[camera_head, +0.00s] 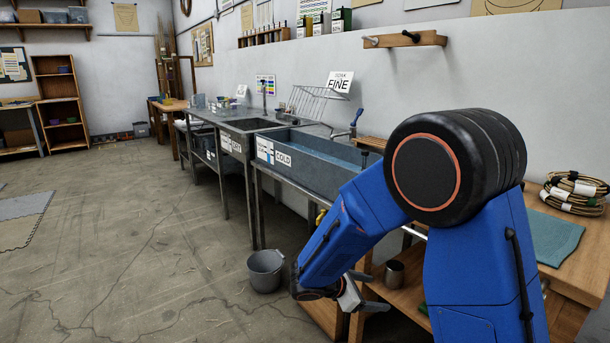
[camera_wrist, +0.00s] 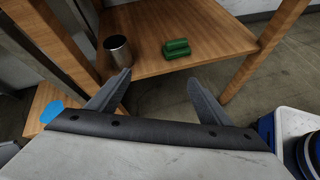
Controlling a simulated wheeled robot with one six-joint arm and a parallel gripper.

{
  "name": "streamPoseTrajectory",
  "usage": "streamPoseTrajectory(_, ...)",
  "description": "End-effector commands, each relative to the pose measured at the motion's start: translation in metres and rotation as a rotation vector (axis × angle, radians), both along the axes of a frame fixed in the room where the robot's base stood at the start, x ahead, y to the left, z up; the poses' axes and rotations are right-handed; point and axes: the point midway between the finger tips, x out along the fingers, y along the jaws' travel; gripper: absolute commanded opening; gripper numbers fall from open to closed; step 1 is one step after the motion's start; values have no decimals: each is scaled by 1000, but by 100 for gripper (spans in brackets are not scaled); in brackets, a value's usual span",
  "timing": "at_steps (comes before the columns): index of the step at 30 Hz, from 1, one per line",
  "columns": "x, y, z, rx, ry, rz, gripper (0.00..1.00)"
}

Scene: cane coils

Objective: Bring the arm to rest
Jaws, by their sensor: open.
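My arm is folded down at the right of the head view, beside the wooden bench. My gripper (camera_head: 358,292) hangs low in front of the bench's lower shelf, partly hidden by the arm. In the wrist view my gripper (camera_wrist: 158,78) has its two fingers spread wide with nothing between them. The fingers point towards the lower shelf (camera_wrist: 145,66). A metal cup (camera_wrist: 118,50) and green bundles (camera_wrist: 177,48) sit on that shelf, beyond the fingertips.
Bench legs (camera_wrist: 268,45) flank the shelf. Cane coils (camera_head: 575,190) and a teal cloth (camera_head: 553,235) lie on the bench top. A grey bucket (camera_head: 265,270) stands on the floor near a long sink (camera_head: 310,165). The floor (camera_head: 140,240) at left is mostly clear.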

Motion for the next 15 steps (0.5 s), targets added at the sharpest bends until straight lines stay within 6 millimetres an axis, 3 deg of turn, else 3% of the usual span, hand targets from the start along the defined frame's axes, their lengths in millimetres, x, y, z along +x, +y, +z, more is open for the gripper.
streamPoseTrajectory(6,-41,-44,37,163,-87,-201,72)
streamPoseTrajectory(15,-103,-86,73,389,-211,-468,72)
